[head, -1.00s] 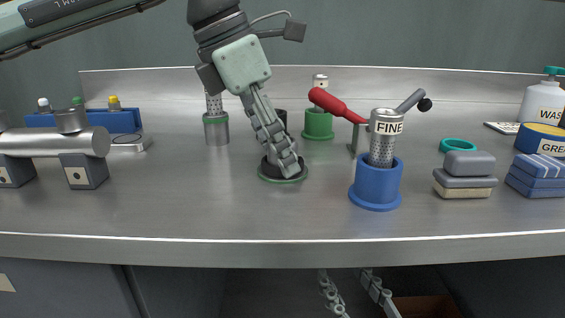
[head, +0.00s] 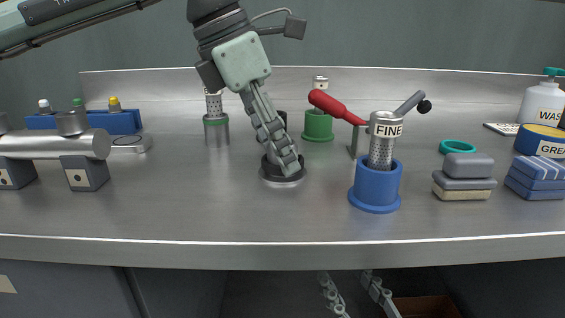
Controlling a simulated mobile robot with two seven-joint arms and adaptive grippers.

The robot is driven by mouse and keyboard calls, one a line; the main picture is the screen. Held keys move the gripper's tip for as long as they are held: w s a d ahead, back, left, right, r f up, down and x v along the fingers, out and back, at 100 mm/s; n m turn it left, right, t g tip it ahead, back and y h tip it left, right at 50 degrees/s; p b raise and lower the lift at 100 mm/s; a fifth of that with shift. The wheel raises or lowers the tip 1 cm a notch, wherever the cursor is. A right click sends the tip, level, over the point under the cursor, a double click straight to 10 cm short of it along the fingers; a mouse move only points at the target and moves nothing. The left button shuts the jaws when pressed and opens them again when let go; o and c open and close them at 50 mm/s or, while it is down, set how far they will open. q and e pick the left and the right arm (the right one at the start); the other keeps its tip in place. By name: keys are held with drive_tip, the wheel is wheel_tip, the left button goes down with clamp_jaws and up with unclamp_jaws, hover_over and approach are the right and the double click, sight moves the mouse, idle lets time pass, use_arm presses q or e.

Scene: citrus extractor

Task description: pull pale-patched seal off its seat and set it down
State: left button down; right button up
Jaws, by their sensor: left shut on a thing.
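My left gripper (head: 284,163) reaches down from above at the middle of the bench. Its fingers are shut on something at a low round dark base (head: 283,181). I take the held thing to be the seal, but the fingers hide most of it and I cannot make out its pale patches. I cannot tell whether it is clear of its seat. My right gripper (head: 345,274) shows below the bench's front edge, its fingers apart and empty.
A blue cup (head: 376,187) holding a FINE strainer (head: 385,130) stands right of the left gripper. A red-handled lever (head: 335,106) is behind. The front of the bench (head: 230,215) is clear.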

use_arm(q)
drive_tip(key=shift+r+p, duration=1.65)
drive_tip(key=shift+r, duration=0.9)
drive_tip(key=shift+r, duration=0.2)
drive_tip(key=shift+r+p, duration=1.45)
drive_tip(key=shift+r, duration=0.55)
